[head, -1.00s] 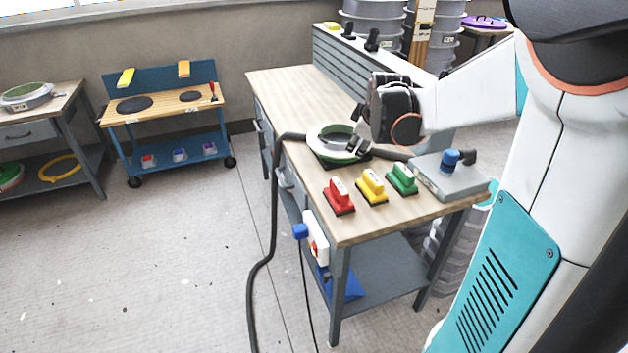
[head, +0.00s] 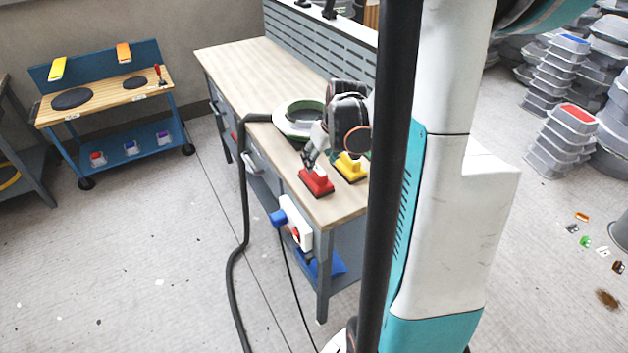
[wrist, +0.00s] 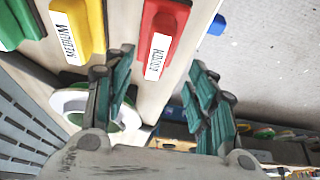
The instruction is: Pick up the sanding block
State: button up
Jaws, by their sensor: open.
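Several labelled sanding blocks stand in a row on the workbench. The red block (head: 316,182) is at the near left of the row, and the yellow block (head: 350,168) is beside it. In the wrist view the red block (wrist: 164,36) lies beyond my fingertips, roughly between them, with the yellow block (wrist: 77,28) and green block (wrist: 20,22) to its left. In the head view the green block is almost wholly hidden behind my arm. My gripper (head: 309,160) is open and empty, just above the red block. I cannot tell if it touches.
A round white-and-green mould (head: 290,121) sits behind the blocks. A black hose (head: 243,225) hangs over the left edge of the workbench (head: 245,62). A blue cart (head: 160,135) stands at the left. Stacked grey moulds (head: 560,75) are at the right.

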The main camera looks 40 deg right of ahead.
aim_at(317, 167)
jog(key=shift+d+b+x, duration=0.1)
jog(key=shift+b+x, duration=0.6)
jog(key=shift+x, duration=1.2)
jog(key=shift+d+b+x, duration=0.15)
jog(key=shift+b+x, duration=0.5)
jog(key=shift+x, duration=1.25)
jog(key=shift+r, duration=0.1)
jog(key=shift+f+b, duration=0.25)
jog(key=shift+b, duration=0.05)
jog(key=shift+c, duration=0.3)
jog(key=c, duration=0.7)
notch_tip(317, 167, up, 21)
jog(key=p, duration=0.7)
jog(key=shift+f, duration=0.2)
